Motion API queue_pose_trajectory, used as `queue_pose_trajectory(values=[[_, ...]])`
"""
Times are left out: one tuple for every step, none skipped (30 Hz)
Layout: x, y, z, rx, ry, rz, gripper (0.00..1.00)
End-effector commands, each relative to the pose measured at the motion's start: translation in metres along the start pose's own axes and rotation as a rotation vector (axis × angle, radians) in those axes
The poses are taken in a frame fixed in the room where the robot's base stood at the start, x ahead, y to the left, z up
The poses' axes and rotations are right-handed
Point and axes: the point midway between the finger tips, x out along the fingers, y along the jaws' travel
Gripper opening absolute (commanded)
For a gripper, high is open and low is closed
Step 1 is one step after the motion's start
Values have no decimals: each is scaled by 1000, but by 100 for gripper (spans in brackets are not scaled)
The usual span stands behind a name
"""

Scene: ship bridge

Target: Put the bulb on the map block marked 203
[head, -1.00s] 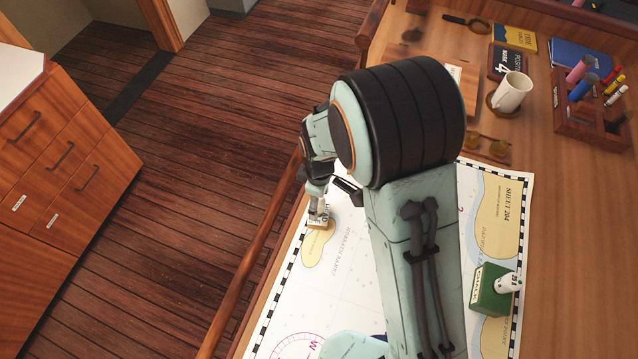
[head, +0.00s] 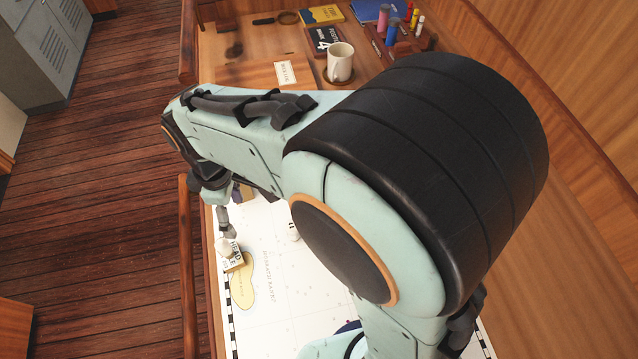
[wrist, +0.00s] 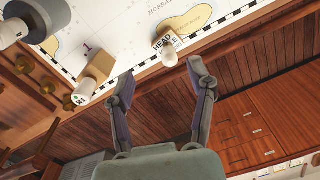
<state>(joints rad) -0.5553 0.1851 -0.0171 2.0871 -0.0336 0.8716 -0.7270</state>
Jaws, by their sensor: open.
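A small white bulb (wrist: 168,57) sits on a pale block (wrist: 165,42) with partly legible lettering, "HEAD". Both stand at the chart's edge over a tan land shape. In the head view the bulb (head: 222,244) and the block (head: 235,262) show below my gripper. My gripper (wrist: 158,76) is open and empty. In the wrist view its fingers are spread, and the bulb shows just beyond the tips, nearer the right finger. I cannot tell whether they touch. I can read no 203 on any block.
A wooden rail (head: 188,265) borders the chart (head: 285,280). A mug (head: 340,62) stands at the back. My arm hides much of the chart.

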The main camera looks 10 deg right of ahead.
Motion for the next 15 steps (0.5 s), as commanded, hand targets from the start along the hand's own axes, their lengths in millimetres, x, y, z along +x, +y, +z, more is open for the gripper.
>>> queue_pose_trajectory(values=[[-17, 0, 29, 145, 13, 2, 55], [-25, -3, 47, 244, 18, -1, 55], [-34, -10, 71, 374, 23, -7, 55], [-40, -16, 87, 471, 25, -12, 55], [-44, -24, 103, 566, 27, -16, 55], [-49, -35, 120, 684, 31, -20, 55], [-50, -43, 132, 767, 33, -24, 55], [-52, -51, 142, 845, 34, -27, 55], [-52, -61, 153, 936, 35, -31, 55], [-52, -68, 160, 994, 36, -32, 55], [-52, -74, 165, 1045, 36, -35, 55], [-51, -80, 170, 1099, 38, -36, 55], [-51, -84, 173, 1131, 37, -38, 55], [-50, -87, 176, 1156, 36, -40, 55], [-50, -89, 177, 1176, 36, -40, 55]])
